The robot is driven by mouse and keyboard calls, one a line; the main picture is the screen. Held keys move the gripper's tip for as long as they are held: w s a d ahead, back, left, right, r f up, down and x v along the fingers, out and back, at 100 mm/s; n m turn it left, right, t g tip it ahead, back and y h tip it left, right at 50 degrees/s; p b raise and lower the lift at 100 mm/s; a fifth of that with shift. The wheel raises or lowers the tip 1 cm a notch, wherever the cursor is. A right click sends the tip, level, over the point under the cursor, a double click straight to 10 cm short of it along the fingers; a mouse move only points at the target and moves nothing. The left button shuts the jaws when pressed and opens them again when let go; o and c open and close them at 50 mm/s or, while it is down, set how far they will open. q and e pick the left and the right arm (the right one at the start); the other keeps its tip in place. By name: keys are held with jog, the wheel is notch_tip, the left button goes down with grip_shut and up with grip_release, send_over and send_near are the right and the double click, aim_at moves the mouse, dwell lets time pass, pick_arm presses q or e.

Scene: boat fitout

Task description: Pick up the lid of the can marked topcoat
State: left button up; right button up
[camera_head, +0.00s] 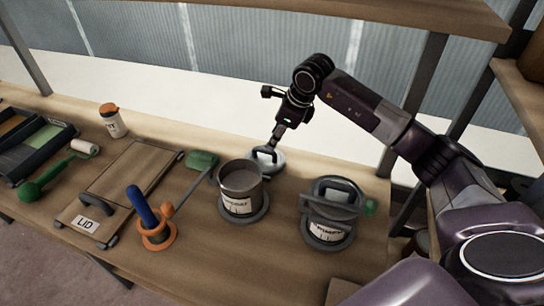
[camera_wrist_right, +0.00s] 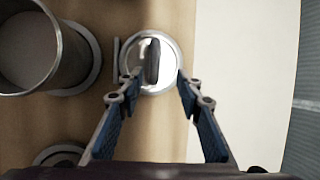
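The can marked topcoat (camera_head: 238,204) stands open in a ring on the bench, with grey content showing. Its open mouth also shows at the left of the wrist view (camera_wrist_right: 28,50). A round pale lid with a dark bar handle (camera_head: 278,163) lies on the bench just behind and right of that can; the wrist view shows it from above (camera_wrist_right: 166,45). My right gripper (camera_head: 273,147) points down over the lid. In the wrist view its fingers (camera_wrist_right: 157,77) are apart, either side of the handle, with nothing held; I cannot tell their height above it. My left gripper is not in view.
A second can (camera_head: 327,232), its label partly readable, stands to the right with a grey lid and handle on top. Left are a board marked LID (camera_head: 130,170), an orange holder with a blue handle (camera_head: 157,238), an orange-capped jar (camera_head: 112,122), a roller and a tray.

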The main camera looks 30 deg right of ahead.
aim_at(267, 150)
jog(key=x, duration=0.2)
jog(key=p+x, duration=0.1)
jog(key=x, duration=0.1)
jog(key=a+p+x, duration=0.1)
jog(key=x, duration=0.1)
jog(key=shift+f, duration=0.45)
jog(key=shift+c, duration=0.5)
jog(key=c, duration=0.8)
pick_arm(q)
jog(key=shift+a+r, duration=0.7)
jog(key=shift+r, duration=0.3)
pick_arm(e)
grip_shut()
